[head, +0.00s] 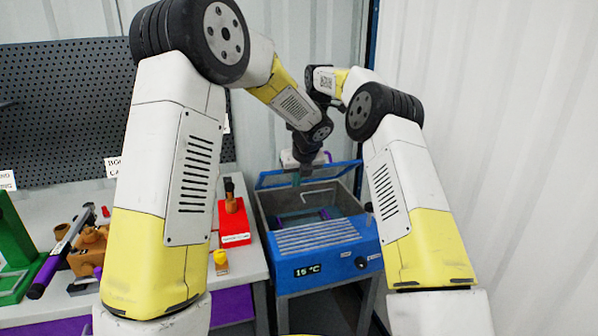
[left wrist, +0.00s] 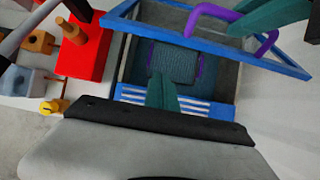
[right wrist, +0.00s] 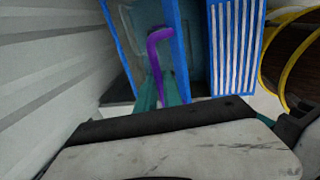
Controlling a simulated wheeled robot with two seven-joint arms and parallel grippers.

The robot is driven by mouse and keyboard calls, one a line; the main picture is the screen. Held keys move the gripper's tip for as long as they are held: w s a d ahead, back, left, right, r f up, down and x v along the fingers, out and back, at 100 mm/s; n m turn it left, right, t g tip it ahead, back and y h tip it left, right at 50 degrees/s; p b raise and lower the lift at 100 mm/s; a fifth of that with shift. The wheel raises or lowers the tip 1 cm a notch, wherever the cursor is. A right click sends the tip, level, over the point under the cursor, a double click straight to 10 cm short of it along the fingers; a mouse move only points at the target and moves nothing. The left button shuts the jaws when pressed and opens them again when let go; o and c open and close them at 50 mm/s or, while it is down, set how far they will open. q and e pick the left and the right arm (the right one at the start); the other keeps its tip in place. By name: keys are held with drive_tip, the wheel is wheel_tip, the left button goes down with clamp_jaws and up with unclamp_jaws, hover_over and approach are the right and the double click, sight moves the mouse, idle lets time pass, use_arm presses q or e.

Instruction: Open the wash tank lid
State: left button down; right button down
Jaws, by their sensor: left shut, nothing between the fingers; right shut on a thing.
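The wash tank (head: 328,257) is a blue box with a display and knob on its front. Its blue-framed clear lid (head: 342,168) stands raised at the back, so the tank's inside shows. The lid also crosses the top of the left wrist view (left wrist: 270,64). My right gripper (right wrist: 160,92) is shut on the lid's purple handle (right wrist: 157,48); in the head view it is mostly hidden. My left gripper (head: 297,179) is shut and empty over the tank, near the lid. Its teal fingers also show in the left wrist view (left wrist: 161,92).
A basket (left wrist: 172,62) with purple handles sits in the tank. Left of the tank, a table holds a red block (head: 234,222), a yellow-topped piece (head: 220,261) and a green stand (head: 12,250). Corrugated walls are close behind and to the right.

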drive_tip(key=shift+a+f, duration=0.2)
use_arm(q)
drive_tip(key=shift+w+a+r, duration=0.1)
drive_tip(key=shift+w+a, duration=0.1)
drive_tip(key=shift+w, duration=0.45)
drive_tip(key=shift+w+a+r, duration=0.1)
drive_tip(key=shift+w+a, duration=0.15)
drive_tip(key=shift+w, duration=0.45)
drive_tip(key=shift+w+a, duration=0.2)
drive_tip(key=shift+w, duration=0.45)
